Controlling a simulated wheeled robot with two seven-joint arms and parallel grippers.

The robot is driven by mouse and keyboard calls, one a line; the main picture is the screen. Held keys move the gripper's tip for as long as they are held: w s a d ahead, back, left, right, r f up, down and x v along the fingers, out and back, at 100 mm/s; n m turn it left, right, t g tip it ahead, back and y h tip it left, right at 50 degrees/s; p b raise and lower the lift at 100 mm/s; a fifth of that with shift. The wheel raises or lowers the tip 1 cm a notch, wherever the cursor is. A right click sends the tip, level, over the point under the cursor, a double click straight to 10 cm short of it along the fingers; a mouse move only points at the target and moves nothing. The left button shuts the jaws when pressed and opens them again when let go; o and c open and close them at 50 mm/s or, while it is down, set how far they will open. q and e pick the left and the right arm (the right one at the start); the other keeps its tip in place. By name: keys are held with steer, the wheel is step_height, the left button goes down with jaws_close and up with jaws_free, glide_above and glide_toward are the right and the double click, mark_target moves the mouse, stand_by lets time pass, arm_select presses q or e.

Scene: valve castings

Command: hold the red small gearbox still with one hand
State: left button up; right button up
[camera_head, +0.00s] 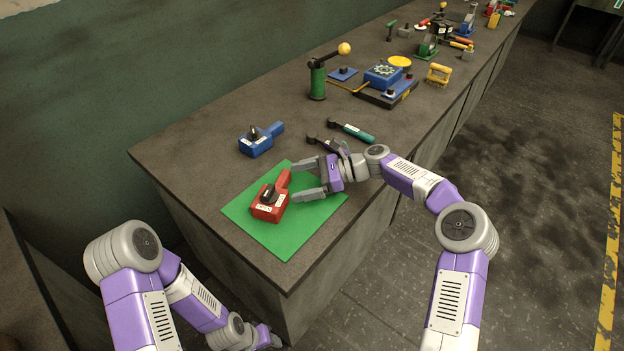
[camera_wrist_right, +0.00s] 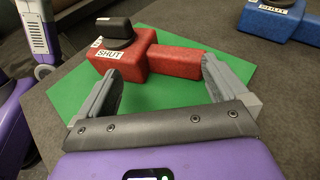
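The red small gearbox (camera_head: 269,204) sits on a green mat (camera_head: 289,239) near the end of the bench. It has a black knob on top, a label reading SHUT, and a red bar sticking out toward the back right. It also shows in the right wrist view (camera_wrist_right: 125,66). My right gripper (camera_head: 293,180) is open, with its fingers pointing at the gearbox. In the right wrist view the red bar (camera_wrist_right: 175,62) lies ahead of the gap between the fingers. I cannot tell whether a finger touches it. My left gripper (camera_head: 272,340) hangs low beside the bench, its fingers unclear.
A blue gearbox (camera_head: 257,144) labelled SHUT stands behind the mat. Dark and teal-handled tools (camera_head: 352,132) lie near my right wrist. A green post with a yellow-knobbed lever (camera_head: 318,80) and several other castings stand farther back. The bench left of the mat is clear.

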mark_target(298, 190)
steer(key=shift+s+a+f+g, duration=0.2)
steer(key=shift+s+a+f, duration=0.1)
steer(key=shift+f, duration=0.35)
steer(key=shift+s+a+f+g, duration=0.2)
steer(key=shift+s+a+f, duration=0.1)
steer(key=shift+f, duration=0.3)
steer(key=shift+w+f, duration=0.1)
steer(key=shift+w, duration=0.05)
steer(key=c, duration=0.8)
steer(key=shift+a, duration=0.2)
steer(key=c, duration=0.5)
steer(key=shift+d, duration=0.1)
jaws_close()
steer(key=shift+w+r, duration=0.1)
steer(key=shift+r, duration=0.1)
steer(key=shift+c, duration=0.2)
jaws_free()
steer(key=shift+w+d, duration=0.1)
steer(key=shift+d, duration=0.05)
steer(key=o, duration=1.1)
steer(key=shift+r, duration=0.1)
